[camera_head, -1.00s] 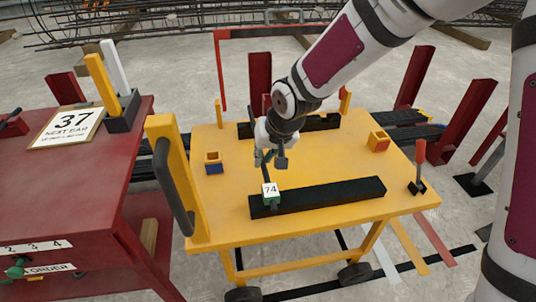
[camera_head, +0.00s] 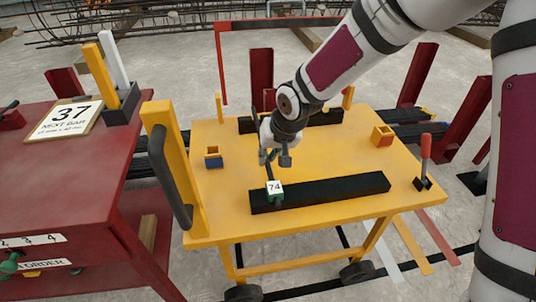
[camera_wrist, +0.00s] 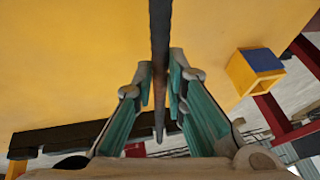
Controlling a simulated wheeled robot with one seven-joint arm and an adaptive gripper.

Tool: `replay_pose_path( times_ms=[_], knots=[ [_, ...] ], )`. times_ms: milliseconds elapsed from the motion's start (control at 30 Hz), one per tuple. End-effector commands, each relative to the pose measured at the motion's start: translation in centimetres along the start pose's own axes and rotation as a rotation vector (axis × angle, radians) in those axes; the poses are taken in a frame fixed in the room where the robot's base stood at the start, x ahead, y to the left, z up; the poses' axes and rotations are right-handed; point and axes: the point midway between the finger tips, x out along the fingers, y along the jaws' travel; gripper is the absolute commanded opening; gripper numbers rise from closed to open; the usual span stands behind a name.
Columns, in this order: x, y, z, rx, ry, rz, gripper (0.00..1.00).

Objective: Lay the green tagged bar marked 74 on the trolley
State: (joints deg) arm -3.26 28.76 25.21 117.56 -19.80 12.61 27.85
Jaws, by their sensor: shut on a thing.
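My gripper (camera_head: 275,158) is over the yellow trolley (camera_head: 335,165), and its fingers show in the wrist view (camera_wrist: 162,85). It is shut on a thin dark bar (camera_wrist: 160,30) that runs between the fingers. The bar's green tag (camera_head: 275,190), with a white face marked 74, hangs at the near end, in front of the near black bearer (camera_head: 330,192) towards its left end. I cannot tell whether the bar touches the bearers. The far black bearer (camera_head: 325,118) is partly hidden by my arm.
A yellow-and-blue block (camera_head: 213,157) and a yellow-and-red block (camera_head: 382,136) stand on the deck. A red-handled lever (camera_head: 425,160) is at the right. The yellow upright (camera_head: 172,165) rises at the left. A red table (camera_head: 70,180) carries a sign (camera_head: 66,119) reading 37.

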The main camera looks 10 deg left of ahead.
Motion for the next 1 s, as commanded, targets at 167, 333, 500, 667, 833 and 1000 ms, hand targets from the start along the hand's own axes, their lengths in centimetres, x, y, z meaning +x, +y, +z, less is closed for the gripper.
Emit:
replay_pose_path(
  times_ms=[167,333,500,667,833,1000],
  knots=[
    [0.1,0.0,0.0,0.000,0.000,0.000,0.33],
    [0.1,0.0,0.0,0.000,-0.001,0.000,0.33],
    [-0.3,-0.1,-0.1,0.000,0.000,0.000,0.33],
    [-2.7,0.0,-0.2,0.002,0.002,0.001,0.33],
    [-6.5,0.0,-0.3,0.003,0.003,0.002,0.33],
    [-9.7,0.0,-0.2,0.003,0.001,0.002,0.33]
  ],
)
